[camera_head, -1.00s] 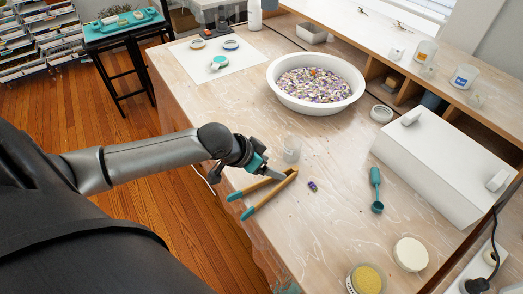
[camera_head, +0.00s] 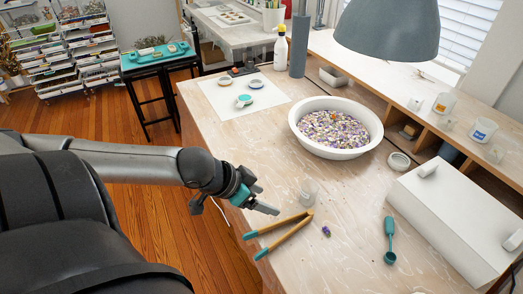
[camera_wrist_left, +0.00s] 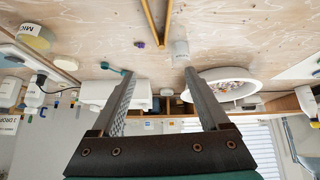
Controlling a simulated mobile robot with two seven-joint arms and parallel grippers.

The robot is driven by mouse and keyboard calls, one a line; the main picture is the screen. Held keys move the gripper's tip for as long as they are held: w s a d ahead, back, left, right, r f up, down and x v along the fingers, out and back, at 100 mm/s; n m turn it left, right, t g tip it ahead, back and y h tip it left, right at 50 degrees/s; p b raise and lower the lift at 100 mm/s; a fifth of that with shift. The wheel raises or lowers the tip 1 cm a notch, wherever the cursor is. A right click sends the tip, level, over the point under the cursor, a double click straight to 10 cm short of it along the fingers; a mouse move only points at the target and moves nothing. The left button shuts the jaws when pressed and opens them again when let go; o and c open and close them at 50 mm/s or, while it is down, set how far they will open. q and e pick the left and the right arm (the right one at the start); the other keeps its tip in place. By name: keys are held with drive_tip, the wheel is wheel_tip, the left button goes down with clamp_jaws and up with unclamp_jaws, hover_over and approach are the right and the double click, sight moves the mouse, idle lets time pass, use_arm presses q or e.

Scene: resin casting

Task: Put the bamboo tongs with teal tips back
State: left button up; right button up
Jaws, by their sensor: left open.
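The bamboo tongs with teal tips (camera_head: 284,231) lie on the wooden worktable near its left edge, teal ends toward the edge and joined end inward. Their wooden arms also show in the left wrist view (camera_wrist_left: 149,22), with the teal ends out of frame. My left gripper (camera_head: 266,208) is open and empty, just left of and apparently above the tongs, near the table edge. Its two fingers (camera_wrist_left: 150,85) stand wide apart in the wrist view with nothing between them. My right gripper is not in view.
A clear cup (camera_head: 309,191) and a small purple piece (camera_head: 326,231) are close to the tongs. A grey lamp (camera_head: 388,28) hangs overhead.

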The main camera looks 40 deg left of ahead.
use_arm(q)
drive_tip(key=shift+s+r, duration=0.15)
drive_tip(key=shift+r, duration=0.05)
drive_tip(key=a+f+n+y, duration=0.2)
drive_tip(key=a+f+y, duration=0.1)
drive_tip(key=a+f, duration=0.7)
drive_tip(key=s+a+f+n+y, duration=0.1)
drive_tip(key=s+f, duration=0.2)
drive_tip(key=f, duration=0.3)
drive_tip(key=s+a+f+n, duration=0.1)
drive_tip(key=s+a+f, duration=0.15)
drive_tip(key=f, duration=0.35)
drive_tip(key=s+d+f+g, duration=0.3)
drive_tip(key=s+d+f, duration=0.3)
drive_tip(key=s+f, duration=0.5)
drive_tip(key=s+d+f+m+g, duration=0.1)
drive_tip(key=s+d+f, duration=0.2)
drive_tip(key=s+d, duration=0.3)
drive_tip(key=s+d+f+m+g+h, duration=0.1)
drive_tip(key=s+d+f, duration=0.3)
drive_tip(key=d, duration=0.5)
drive_tip(key=s, duration=0.2)
drive_tip(key=shift+s+d+f+m+g, duration=0.25)
drive_tip(key=shift+s+d+m+g, duration=0.05)
drive_tip(key=shift+s+m+g, duration=0.1)
drive_tip(key=shift+w, duration=0.1)
